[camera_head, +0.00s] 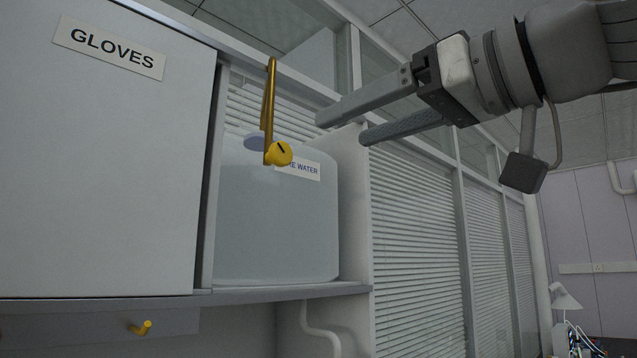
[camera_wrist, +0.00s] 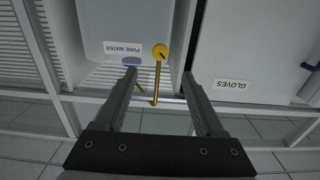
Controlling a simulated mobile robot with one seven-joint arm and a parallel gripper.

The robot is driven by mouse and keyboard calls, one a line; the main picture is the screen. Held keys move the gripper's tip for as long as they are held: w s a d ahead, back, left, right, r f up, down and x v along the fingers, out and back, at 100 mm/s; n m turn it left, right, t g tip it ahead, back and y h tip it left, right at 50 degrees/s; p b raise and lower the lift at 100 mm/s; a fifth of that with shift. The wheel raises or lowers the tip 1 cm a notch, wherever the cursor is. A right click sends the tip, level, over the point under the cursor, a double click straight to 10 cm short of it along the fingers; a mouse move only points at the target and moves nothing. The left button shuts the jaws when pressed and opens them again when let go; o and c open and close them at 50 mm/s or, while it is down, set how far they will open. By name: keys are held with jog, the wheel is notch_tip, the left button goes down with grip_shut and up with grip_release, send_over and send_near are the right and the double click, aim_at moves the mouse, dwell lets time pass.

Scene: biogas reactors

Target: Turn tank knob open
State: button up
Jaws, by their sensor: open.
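The yellow tank knob (camera_head: 278,153) has a dark slot mark on its face. It sits at the lower end of a brass-coloured pipe (camera_head: 269,105) in front of the pure water tank (camera_head: 275,225). The knob also shows in the wrist view (camera_wrist: 160,51), beyond my fingertips and between their lines. My gripper (camera_head: 340,126) is open and empty, to the right of the knob and a little above it in the head view, apart from it. Its two fingers also show in the wrist view (camera_wrist: 162,76). The tank's label is partly hidden behind the knob in the head view.
A cabinet door marked GLOVES (camera_head: 110,150) stands left of the tank. The tank rests on a shelf (camera_head: 285,291). A yellow hook-like handle (camera_head: 140,328) is below the shelf. Window blinds (camera_head: 415,250) and a framed partition are on the right.

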aim_at(284, 154)
jog(key=p+x, duration=0.2)
jog(key=x, duration=0.9)
jog(key=shift+w+a, duration=0.2)
jog(key=shift+a, duration=0.15)
jog(key=shift+c, duration=0.3)
grip_shut()
